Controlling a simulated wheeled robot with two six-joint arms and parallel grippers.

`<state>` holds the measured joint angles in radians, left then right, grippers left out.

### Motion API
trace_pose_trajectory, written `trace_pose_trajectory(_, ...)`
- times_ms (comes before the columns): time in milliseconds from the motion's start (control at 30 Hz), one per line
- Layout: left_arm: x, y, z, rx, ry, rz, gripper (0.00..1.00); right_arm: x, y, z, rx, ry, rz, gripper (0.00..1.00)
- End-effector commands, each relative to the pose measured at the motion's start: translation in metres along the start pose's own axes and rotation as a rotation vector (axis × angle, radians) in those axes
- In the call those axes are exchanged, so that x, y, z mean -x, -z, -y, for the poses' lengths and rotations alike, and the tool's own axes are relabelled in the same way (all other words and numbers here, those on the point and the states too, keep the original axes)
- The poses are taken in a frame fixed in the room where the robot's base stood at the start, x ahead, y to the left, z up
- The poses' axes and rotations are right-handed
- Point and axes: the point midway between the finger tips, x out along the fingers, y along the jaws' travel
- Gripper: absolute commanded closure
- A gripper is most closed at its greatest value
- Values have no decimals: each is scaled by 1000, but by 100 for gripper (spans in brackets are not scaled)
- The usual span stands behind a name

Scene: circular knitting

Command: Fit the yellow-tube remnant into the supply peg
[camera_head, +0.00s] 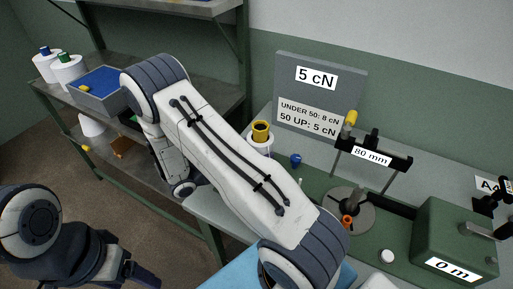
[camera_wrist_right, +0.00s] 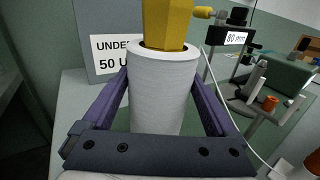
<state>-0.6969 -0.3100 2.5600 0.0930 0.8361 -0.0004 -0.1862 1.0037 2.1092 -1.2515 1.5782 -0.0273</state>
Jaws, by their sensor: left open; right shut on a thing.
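The yellow-tube remnant is a white yarn package with a yellow tube (camera_head: 260,128) at its top; it stands out beyond my right arm in the head view. In the right wrist view its white body (camera_wrist_right: 163,95) is upright between the purple fingers of my right gripper (camera_wrist_right: 162,80), which is shut on it. The yellow tube rises out of the top. My right gripper is hidden behind my arm in the head view. My left gripper (camera_head: 136,275) is open and empty at lower left, far from the remnant. I cannot make out the supply peg; the remnant's base is hidden.
A grey sign board (camera_head: 320,92) stands behind the remnant. A small blue object (camera_head: 296,160), the 80 mm bar (camera_head: 372,152), an orange-tipped round fixture (camera_head: 348,214) and a green box (camera_head: 455,240) lie to its right. A shelf at left holds white cones (camera_head: 68,70) and a tray (camera_head: 104,93).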

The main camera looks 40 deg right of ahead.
Motion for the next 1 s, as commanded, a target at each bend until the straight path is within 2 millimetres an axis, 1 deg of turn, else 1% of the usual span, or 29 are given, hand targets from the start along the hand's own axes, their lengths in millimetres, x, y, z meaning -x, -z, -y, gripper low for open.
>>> trace_pose_trajectory(967,-18,-1,1,0,0,0,26,0,24,0,0,0,0,66)
trace_pose_trajectory(1000,-17,-1,1,0,0,0,26,0,24,0,0,0,0,0)
